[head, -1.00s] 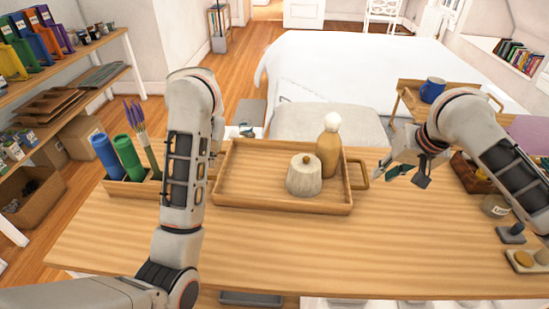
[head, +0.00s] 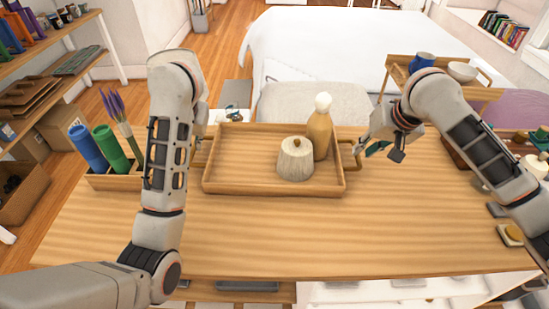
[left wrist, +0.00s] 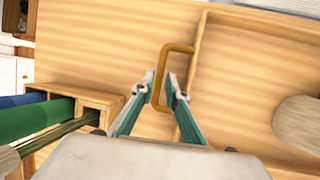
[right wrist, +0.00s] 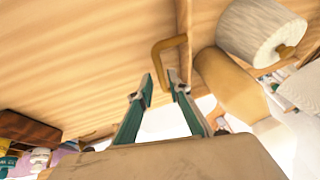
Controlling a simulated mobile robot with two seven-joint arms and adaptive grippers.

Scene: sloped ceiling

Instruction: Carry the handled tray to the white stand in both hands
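The wooden handled tray (head: 235,188) lies on the wooden table. It carries a pale ribbed lidded jar (head: 295,160) and a tan bottle with a white round top (head: 320,132). My left gripper (left wrist: 163,90) is open, its fingers on either side of the tray's left handle (left wrist: 162,75); in the head view my forearm mostly hides it. My right gripper (right wrist: 160,82) is open, its fingertips close to the right handle (right wrist: 158,52); contact cannot be told. In the head view the right gripper (head: 362,150) is beside that handle. I cannot identify the white stand.
A wooden holder (head: 112,181) with blue and green rolls stands left of the tray. Small items, including a yellow-topped dish (head: 512,236), sit at the table's right. The table front is clear. A bed (head: 310,50) and a small wooden table with bowl (head: 462,72) stand behind.

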